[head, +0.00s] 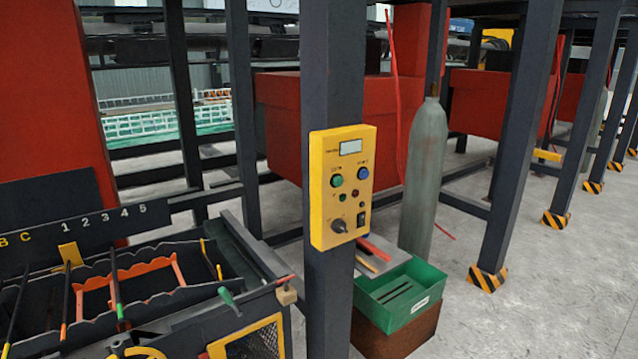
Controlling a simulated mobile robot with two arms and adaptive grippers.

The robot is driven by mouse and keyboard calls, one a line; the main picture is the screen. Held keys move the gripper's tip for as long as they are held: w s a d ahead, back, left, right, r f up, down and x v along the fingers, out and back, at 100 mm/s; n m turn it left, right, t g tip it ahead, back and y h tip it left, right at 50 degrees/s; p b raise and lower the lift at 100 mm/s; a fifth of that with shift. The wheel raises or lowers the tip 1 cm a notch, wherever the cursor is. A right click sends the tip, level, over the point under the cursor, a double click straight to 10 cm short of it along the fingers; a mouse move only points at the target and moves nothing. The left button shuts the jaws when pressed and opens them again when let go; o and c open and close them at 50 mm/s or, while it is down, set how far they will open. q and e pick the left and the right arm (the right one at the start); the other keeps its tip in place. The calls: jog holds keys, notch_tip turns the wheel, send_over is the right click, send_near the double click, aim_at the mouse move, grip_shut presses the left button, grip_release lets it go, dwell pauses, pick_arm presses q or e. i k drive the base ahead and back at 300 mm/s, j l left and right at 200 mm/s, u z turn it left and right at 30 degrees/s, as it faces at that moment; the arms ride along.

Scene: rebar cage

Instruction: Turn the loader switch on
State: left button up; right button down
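A yellow control box (343,190) is fixed to a dark upright post in the middle of the head view. It has a small display (350,147) at the top, a green button (336,181) and a blue button (362,173) below it, and small red and dark buttons lower down. At the bottom are a dark rotary knob (338,226) and a black rocker-type switch (361,219). The labels are too small to read, so I cannot tell which control is the loader switch or its position. Neither of my grippers shows.
A dark rack (70,205) marked with letters and numbers stands at the left, with rods across it. A green bin (398,294) on a brown box and a grey gas cylinder (425,175) stand right of the post. The concrete floor (560,300) at the right is clear.

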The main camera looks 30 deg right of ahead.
aim_at(338, 226)
jog(key=z, duration=1.05)
